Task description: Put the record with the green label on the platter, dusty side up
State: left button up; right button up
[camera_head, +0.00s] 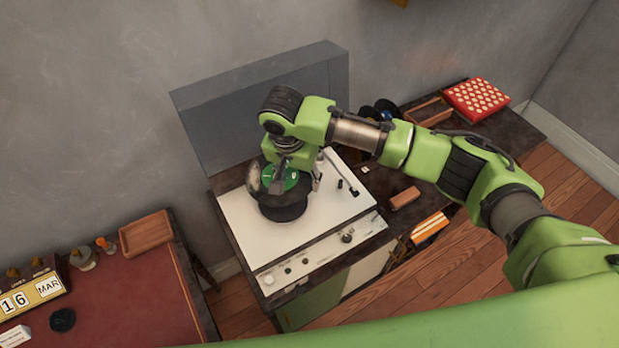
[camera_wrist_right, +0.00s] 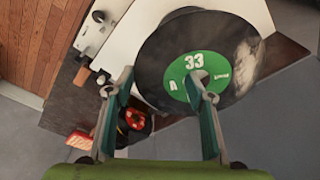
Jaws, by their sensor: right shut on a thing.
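The record with the green label (camera_head: 257,176) is held over the turntable in the head view, covering part of the dark platter (camera_head: 285,211). In the right wrist view the record (camera_wrist_right: 160,60) shows its green label, marked "33" and "A", and a pale dusty smear on the same face. My right gripper (camera_head: 298,183) is shut on this record; in the wrist view its fingers (camera_wrist_right: 160,88) reach over the near side of the disc. Whether the record touches the platter cannot be told. My left gripper is not in view.
The white turntable deck (camera_head: 325,222) has a tonearm (camera_head: 340,172) right of the platter and a clear raised lid (camera_head: 230,120) behind. A brown block (camera_head: 405,198), a wooden tray (camera_head: 428,111) and a red dotted box (camera_head: 477,97) lie to the right. A red-topped table (camera_head: 120,285) stands left.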

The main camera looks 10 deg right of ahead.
jog(key=shift+a, duration=0.1)
jog(key=shift+r+p, duration=0.15)
jog(key=shift+p, duration=0.35)
jog(key=shift+f, duration=0.95)
jog(key=shift+f+b, duration=0.3)
jog(key=shift+f, duration=1.05)
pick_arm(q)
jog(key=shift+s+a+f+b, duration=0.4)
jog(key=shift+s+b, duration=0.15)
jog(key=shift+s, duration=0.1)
pick_arm(e)
jog(key=shift+f, duration=1.35)
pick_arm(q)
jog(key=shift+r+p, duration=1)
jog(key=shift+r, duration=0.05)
pick_arm(e)
jog(key=o, duration=1.3)
